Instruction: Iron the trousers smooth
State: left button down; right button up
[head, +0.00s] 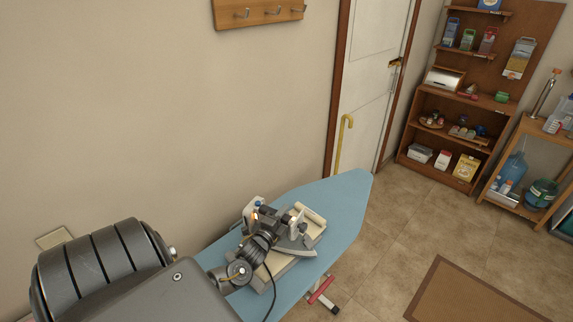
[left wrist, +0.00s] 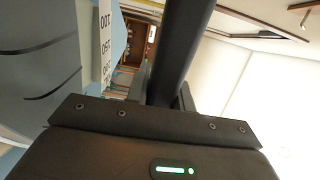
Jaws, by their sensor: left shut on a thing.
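The blue ironing board (head: 345,195) runs from the bottom of the head view toward the door. My left gripper (head: 275,222) is over the trousers and shut on the iron. The iron (head: 297,248) shows as a grey pointed part under the gripper; whether it touches the cloth I cannot tell. In the left wrist view a dark bar, apparently the iron's handle (left wrist: 185,45), runs between the fingers. My right gripper is not in view.
A dark cord hangs beside the gripper over the board. A wall stands close on the left, with a hook rail (head: 262,12). A white door (head: 372,80), a yellow cane (head: 343,140) and loaded shelves (head: 450,100) stand behind. A brown mat (head: 470,295) lies on open floor at right.

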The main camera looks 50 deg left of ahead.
aim_at(274, 210)
pick_arm(q)
jog(key=shift+a+r, duration=0.1)
jog(key=shift+a, duration=0.2)
jog(key=shift+a+r, duration=0.1)
jog(key=shift+a, duration=1.5)
jog(key=shift+d, duration=0.1)
jog(key=shift+s+d+p, duration=0.55)
jog(key=shift+s+d, duration=0.05)
jog(key=shift+s, duration=0.2)
jog(key=shift+s+d+p, duration=0.35)
jog(key=shift+s+d, duration=0.2)
jog(key=shift+s, duration=0.15)
jog(key=shift+s+d, duration=0.1)
jog(key=shift+s, duration=0.05)
jog(key=shift+s+d+p, duration=0.5)
jog(key=shift+s, duration=0.15)
jog(key=shift+s+d+p, duration=0.45)
jog(key=shift+s, duration=0.2)
jog(key=shift+s+d, duration=0.1)
jog(key=shift+s, duration=0.05)
jog(key=shift+f, duration=0.2)
